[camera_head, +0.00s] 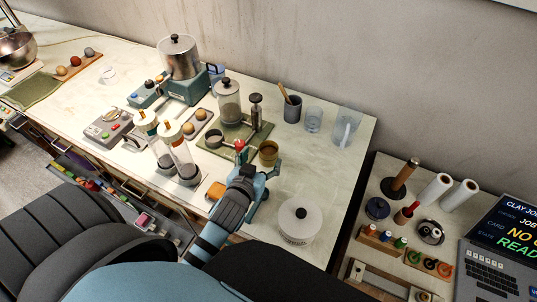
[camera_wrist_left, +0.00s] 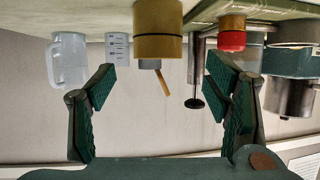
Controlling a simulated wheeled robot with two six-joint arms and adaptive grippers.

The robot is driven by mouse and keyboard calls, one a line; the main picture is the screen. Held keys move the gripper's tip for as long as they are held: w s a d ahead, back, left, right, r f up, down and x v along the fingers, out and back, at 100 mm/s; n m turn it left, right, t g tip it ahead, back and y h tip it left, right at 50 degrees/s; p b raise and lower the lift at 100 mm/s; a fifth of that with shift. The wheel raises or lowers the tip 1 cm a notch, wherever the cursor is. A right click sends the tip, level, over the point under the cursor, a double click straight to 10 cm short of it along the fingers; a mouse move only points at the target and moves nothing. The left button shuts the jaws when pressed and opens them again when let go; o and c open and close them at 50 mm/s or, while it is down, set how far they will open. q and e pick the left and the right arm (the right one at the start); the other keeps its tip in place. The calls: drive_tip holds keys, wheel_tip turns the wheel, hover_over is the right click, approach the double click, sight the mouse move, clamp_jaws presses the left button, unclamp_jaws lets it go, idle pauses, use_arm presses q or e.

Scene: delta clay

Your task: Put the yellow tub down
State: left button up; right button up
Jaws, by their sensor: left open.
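The yellow tub (camera_head: 268,153) is a small mustard-coloured round container standing upright at the right corner of the green board (camera_head: 212,151). In the left wrist view, which is upside down, the yellow tub (camera_wrist_left: 158,30) shows between and beyond the fingers. My left gripper (camera_head: 260,166) is open just in front of the tub. In the wrist view my left gripper (camera_wrist_left: 160,80) has its fingers wide apart, with nothing between the pads. The tub's base is cut off there, so I cannot tell whether it rests on the board or beside it. My right gripper is not in view.
A red-topped item (camera_head: 240,146) stands close left of the tub. A white lidded pot (camera_head: 299,220) is at front right. Behind are a dark cup (camera_head: 292,108), a clear beaker (camera_head: 314,119) and a clear jug (camera_head: 346,127). Bare tabletop lies right of the tub.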

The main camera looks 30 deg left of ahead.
sight(271, 144)
use_arm(q)
drive_tip(key=shift+x, duration=1.05)
drive_tip(key=x, duration=0.5)
drive_tip(key=shift+d, duration=0.1)
drive_tip(key=shift+r, duration=0.2)
drive_tip(key=c, duration=1.5)
